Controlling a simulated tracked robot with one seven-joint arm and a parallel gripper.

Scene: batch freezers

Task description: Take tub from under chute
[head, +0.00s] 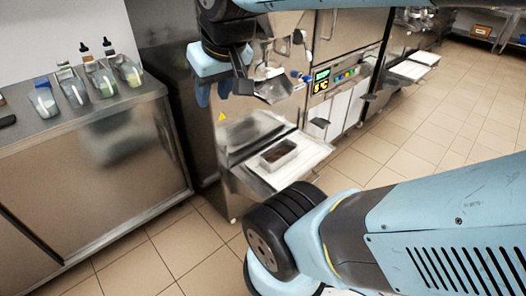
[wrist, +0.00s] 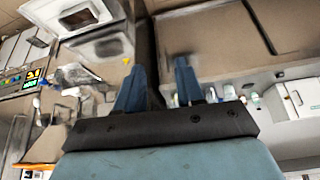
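A rectangular metal tub (head: 279,155) with dark brown contents stands on the white tray shelf (head: 312,154) at the front of the freezer. The metal chute (head: 272,88) juts from the machine front above it. In the wrist view the tub (wrist: 80,18) shows at the upper left on its shelf. My gripper (head: 214,92) hangs left of the chute, higher than the tub and apart from both. In the wrist view its two blue fingers (wrist: 161,82) stand apart with nothing between them.
A steel counter (head: 85,150) at the left holds several scoops (head: 75,90) and two dropper bottles (head: 96,50). The freezer's control panel (head: 322,80) is right of the chute. More machines stand further right. The tiled floor (head: 410,145) is clear.

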